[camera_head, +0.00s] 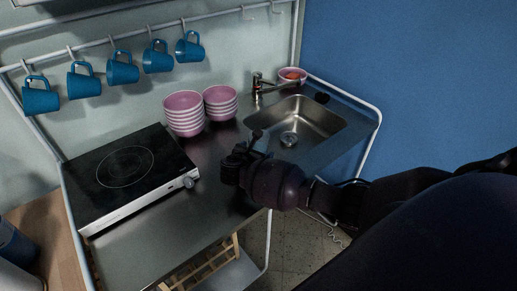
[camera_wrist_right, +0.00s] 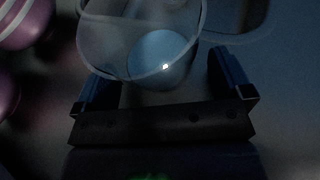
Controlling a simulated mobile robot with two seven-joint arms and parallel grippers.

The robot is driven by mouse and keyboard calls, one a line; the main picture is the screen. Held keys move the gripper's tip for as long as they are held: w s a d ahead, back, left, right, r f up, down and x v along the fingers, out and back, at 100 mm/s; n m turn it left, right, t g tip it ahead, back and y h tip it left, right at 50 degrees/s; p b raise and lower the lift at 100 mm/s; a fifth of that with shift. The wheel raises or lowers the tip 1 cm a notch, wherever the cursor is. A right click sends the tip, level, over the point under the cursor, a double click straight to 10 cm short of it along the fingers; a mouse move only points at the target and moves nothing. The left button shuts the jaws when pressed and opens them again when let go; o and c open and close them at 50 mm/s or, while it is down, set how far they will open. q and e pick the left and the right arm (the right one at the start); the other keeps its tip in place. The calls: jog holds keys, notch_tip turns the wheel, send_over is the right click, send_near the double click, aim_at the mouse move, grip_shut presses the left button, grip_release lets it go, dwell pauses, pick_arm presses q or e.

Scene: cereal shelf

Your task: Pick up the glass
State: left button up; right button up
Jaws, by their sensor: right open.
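A clear, see-through glass (camera_wrist_right: 140,72) shows at the top middle of the right wrist view, its rounded rim facing the camera. My right gripper (camera_wrist_right: 163,75) is open, with one finger on either side of the glass. I cannot tell whether the fingers touch it. In the head view my right gripper (camera_head: 243,160) is over the counter between the hob and the sink. I cannot make out the glass there; the dark gripper may cover it. My left gripper is not in view.
Two stacks of pink bowls (camera_head: 184,115) stand behind the gripper. A black hob (camera_head: 125,172) is to the left. A steel sink (camera_head: 320,122) with a tap (camera_head: 257,84) is to the right. Blue mugs (camera_head: 122,70) hang from a rail. The front counter (camera_head: 175,230) is clear.

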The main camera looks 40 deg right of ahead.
jog(key=c, duration=1.1)
jog(key=shift+c, duration=0.2)
jog(key=shift+r, duration=0.1)
